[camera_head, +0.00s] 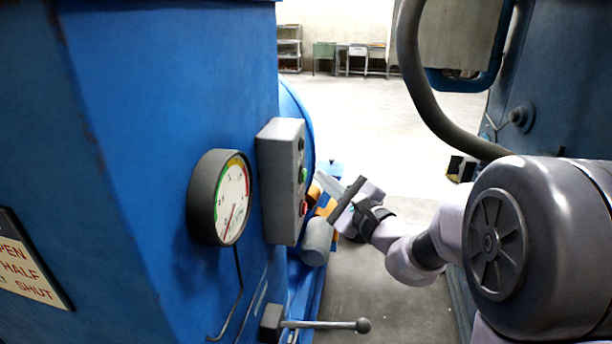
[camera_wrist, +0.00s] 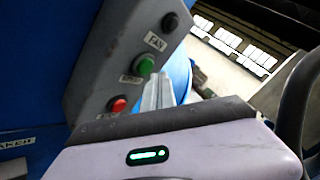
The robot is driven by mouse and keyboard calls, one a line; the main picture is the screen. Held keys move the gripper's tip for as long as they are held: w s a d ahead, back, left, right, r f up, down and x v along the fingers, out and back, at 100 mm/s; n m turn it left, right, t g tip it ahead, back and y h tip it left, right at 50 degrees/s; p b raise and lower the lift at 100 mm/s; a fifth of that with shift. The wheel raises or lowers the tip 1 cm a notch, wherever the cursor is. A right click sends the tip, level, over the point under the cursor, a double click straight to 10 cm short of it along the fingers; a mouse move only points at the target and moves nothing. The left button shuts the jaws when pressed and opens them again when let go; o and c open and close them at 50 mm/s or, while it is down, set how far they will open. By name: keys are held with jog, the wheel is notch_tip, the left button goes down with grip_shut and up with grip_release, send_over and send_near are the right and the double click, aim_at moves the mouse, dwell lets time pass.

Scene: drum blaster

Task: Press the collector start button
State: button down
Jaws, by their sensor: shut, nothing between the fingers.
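A grey control box (camera_head: 280,182) is fixed to the side of the blue machine. It carries a green button (camera_head: 303,174) with a red button (camera_head: 305,208) below it. In the wrist view the green button (camera_wrist: 144,64) sits between a dark round fitting (camera_wrist: 170,22) and the red button (camera_wrist: 118,104). A label by the dark fitting reads FAN; the label by the green button is too small to read surely. My gripper (camera_head: 322,180) is shut and empty. Its fingertips (camera_wrist: 158,78) show just right of the green button; I cannot tell whether they touch it.
A round gauge (camera_head: 231,204) sticks out left of the box. A lever with a ball end (camera_head: 330,325) juts out below. A thick dark hose (camera_head: 425,90) hangs at the upper right. Open floor (camera_head: 370,115) lies beyond, with tables at the back wall.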

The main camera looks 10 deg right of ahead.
jog(key=shift+w+a, duration=0.15)
jog(key=shift+a, duration=0.25)
jog(key=shift+w+a, duration=0.15)
jog(key=shift+a, duration=0.25)
dwell(0.6)
jog(key=shift+s+d+b, duration=0.3)
jog(key=shift+d+b, duration=0.2)
jog(key=shift+d, duration=0.3)
jog(key=d, duration=0.1)
jog(key=s+d, duration=0.1)
jog(key=d, duration=0.1)
jog(key=d+b, duration=0.1)
jog(key=shift+s+d, duration=0.25)
jog(key=shift+d, duration=0.15)
dwell(0.4)
